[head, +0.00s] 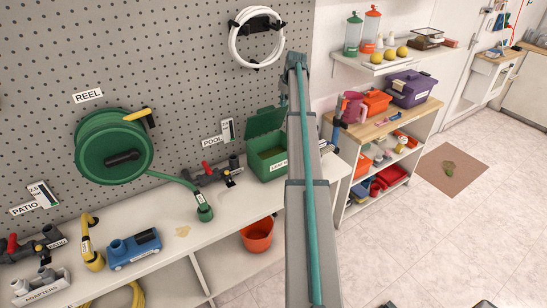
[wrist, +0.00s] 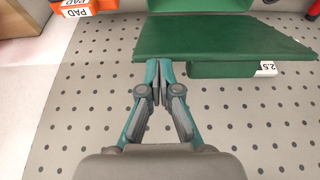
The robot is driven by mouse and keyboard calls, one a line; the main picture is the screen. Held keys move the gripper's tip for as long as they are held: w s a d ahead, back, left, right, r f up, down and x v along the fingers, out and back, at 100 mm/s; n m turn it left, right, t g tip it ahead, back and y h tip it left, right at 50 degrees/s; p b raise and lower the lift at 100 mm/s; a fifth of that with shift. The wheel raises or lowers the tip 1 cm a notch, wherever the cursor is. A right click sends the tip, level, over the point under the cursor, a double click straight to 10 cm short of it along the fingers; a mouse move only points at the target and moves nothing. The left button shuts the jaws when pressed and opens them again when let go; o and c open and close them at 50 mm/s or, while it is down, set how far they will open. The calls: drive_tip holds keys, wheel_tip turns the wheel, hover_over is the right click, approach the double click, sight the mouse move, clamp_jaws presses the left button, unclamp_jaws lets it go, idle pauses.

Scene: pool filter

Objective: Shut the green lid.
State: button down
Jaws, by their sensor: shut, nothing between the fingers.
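The green box (head: 268,165), with a label starting "LEAF", stands on the white counter against the pegboard. Its green lid (head: 264,122) is raised, tilted up at the back of the box, and the box's inside shows. In the wrist view the green lid (wrist: 215,38) spans the upper right as a flat panel. My gripper (wrist: 160,68) is shut and empty, with its fingertips at the lid's near edge; I cannot tell whether they touch it. In the head view my arm hides most of the gripper, which is close to the lid's right side.
A pool valve (head: 212,174) and a green hose end (head: 204,212) lie left of the box. The hose reel (head: 113,147) hangs on the pegboard. An orange bucket (head: 257,236) is under the counter. A shelf unit (head: 385,160) with bins stands to the right.

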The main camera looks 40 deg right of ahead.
drive_tip(key=shift+s+a+f+b, duration=0.25)
drive_tip(key=shift+s+f, duration=0.4)
drive_tip(key=shift+f, duration=0.3)
drive_tip(key=shift+s+a+f+b, duration=0.1)
drive_tip(key=shift+s+a+f, duration=0.1)
drive_tip(key=shift+s+f, duration=0.55)
drive_tip(key=shift+w+f, duration=0.1)
drive_tip(key=shift+f, duration=0.05)
wheel_tip(320, 180, up, 5)
drive_tip(key=p, duration=0.3)
hover_over(286, 111)
drive_tip(key=s+a, duration=0.2)
drive_tip(key=shift+s+a, duration=0.15)
drive_tip(key=shift+s+r, duration=0.1)
drive_tip(key=shift+r, duration=0.1)
